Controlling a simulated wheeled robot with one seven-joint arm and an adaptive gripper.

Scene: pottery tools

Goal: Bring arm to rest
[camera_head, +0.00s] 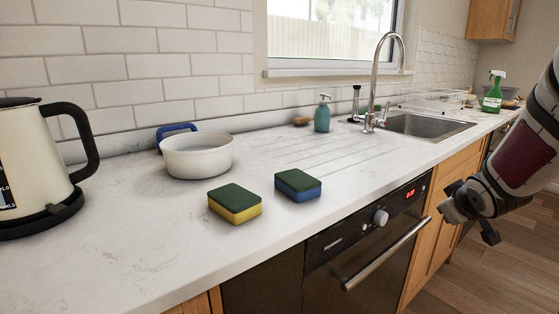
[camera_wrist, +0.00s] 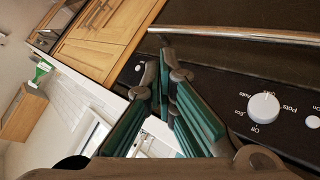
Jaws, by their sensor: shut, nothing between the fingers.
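My arm (camera_head: 520,155) reaches in from the right edge in the head view, over the floor side of the counter. Its lower end is in front of the wooden cupboard, clear of the worktop. In the wrist view my gripper (camera_wrist: 165,75) is shut, with green finger pads and nothing held. The dishwasher front with its white knob (camera_wrist: 263,108) and metal handle (camera_wrist: 240,34) shows beyond the fingers. I cannot make out the fingers clearly in the head view.
The worktop (camera_head: 130,245) holds a kettle (camera_head: 30,155), a white bowl (camera_head: 197,157), a green-yellow sponge (camera_head: 235,204), a green-blue sponge (camera_head: 298,186) and a soap bottle (camera_head: 322,117). A sink (camera_head: 425,125) and green spray bottle (camera_head: 492,95) stand farther back. The floor (camera_head: 480,275) looks clear.

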